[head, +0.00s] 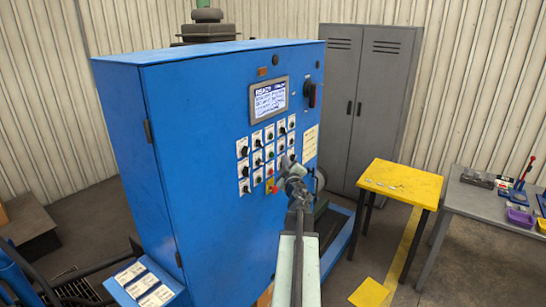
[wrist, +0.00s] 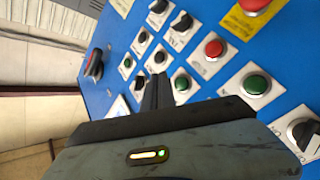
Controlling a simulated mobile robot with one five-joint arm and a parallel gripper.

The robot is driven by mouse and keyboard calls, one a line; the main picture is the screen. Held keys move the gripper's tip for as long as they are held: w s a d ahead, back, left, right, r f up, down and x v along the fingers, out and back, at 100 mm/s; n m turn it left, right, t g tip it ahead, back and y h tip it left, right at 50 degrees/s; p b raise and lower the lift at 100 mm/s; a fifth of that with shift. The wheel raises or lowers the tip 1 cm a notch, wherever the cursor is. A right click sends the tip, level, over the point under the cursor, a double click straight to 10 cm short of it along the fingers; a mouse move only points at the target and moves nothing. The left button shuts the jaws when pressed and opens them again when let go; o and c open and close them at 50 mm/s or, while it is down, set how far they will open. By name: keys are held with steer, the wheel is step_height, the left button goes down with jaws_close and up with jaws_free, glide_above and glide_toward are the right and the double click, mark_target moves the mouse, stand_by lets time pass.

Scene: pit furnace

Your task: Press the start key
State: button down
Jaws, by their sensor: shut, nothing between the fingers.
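The blue control cabinet (head: 215,150) carries rows of knobs and buttons on white plates below a lit screen (head: 269,99). My gripper (head: 288,172) is in front of the lower right of these rows. In the wrist view my gripper's dark fingers (wrist: 158,91) are shut and empty, pointing at the panel. A green button (wrist: 181,83) appears just right of the fingertips, and a larger green button (wrist: 255,85) farther right. A red button (wrist: 213,48) is above them. The labels are too small to read, so I cannot tell which is the start key or whether the fingers touch anything.
A red mushroom button (wrist: 254,5) on a yellow plate and black selector knobs (wrist: 181,22) are close by. A yellow table (head: 402,181) and a grey bench (head: 490,205) stand at the right. A grey locker (head: 369,90) is behind.

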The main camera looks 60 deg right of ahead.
steer(key=shift+w, duration=1.3)
stand_by(1.0)
steer(key=shift+w, duration=0.4)
steer(key=shift+w, duration=0.4)
stand_by(0.5)
stand_by(0.3)
steer(key=shift+s, duration=0.8)
steer(key=shift+s, duration=0.1)
steer(key=s, duration=0.4)
steer(key=shift+s, duration=0.4)
